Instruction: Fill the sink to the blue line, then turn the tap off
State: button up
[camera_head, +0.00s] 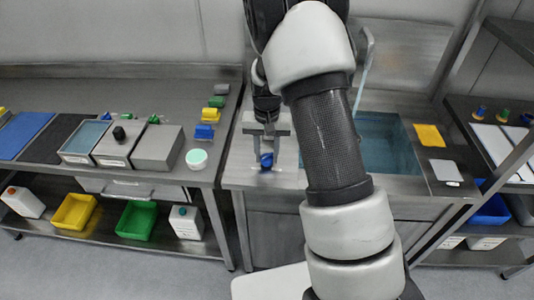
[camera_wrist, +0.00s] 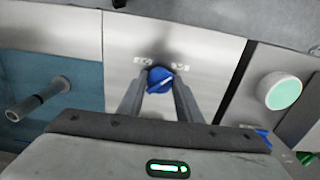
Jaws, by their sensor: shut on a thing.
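The blue tap knob (camera_wrist: 160,80) sits on the steel counter between two small printed labels, with a white mark across it. My gripper (camera_head: 266,150) reaches down from above and is shut on the knob, a finger on each side. The knob also shows below the fingers in the head view (camera_head: 266,161). The sink (camera_head: 385,145) is right of the gripper and holds blue-tinted water. The tap spout (camera_head: 368,40) curves over it, and a pale blue stream runs down from it. In the wrist view the spout (camera_wrist: 38,100) is at the left. My arm hides part of the sink; I cannot make out the blue line.
A white round piece with a green top (camera_head: 196,158) stands on the left counter. Steel bins (camera_head: 120,140) and coloured blocks (camera_head: 205,131) are farther left. A yellow sponge-like pad (camera_head: 429,135) and a white pad (camera_head: 445,171) lie right of the sink. A shelf rack stands far right.

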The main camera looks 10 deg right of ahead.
aim_at(267, 159)
dwell(0.6)
jog(key=o, duration=1)
jog(key=shift+o, duration=0.2)
jog(key=shift+r, duration=0.1)
notch_tip(267, 159, up, 17)
jog(key=p, duration=0.1)
jog(key=shift+r, duration=0.2)
jog(key=s+r+n+t+p, duration=0.1)
jog(key=s+r+t+p, duration=0.25)
jog(key=s+r, duration=0.9)
jog(key=s+r+n+t+p, duration=0.1)
jog(key=s+r, duration=0.1)
jog(key=s, duration=0.4)
jog(key=s+r+n+t+p, duration=0.1)
jog(key=s+r+p, duration=0.1)
jog(key=s, duration=0.4)
jog(key=shift+v, duration=0.9)
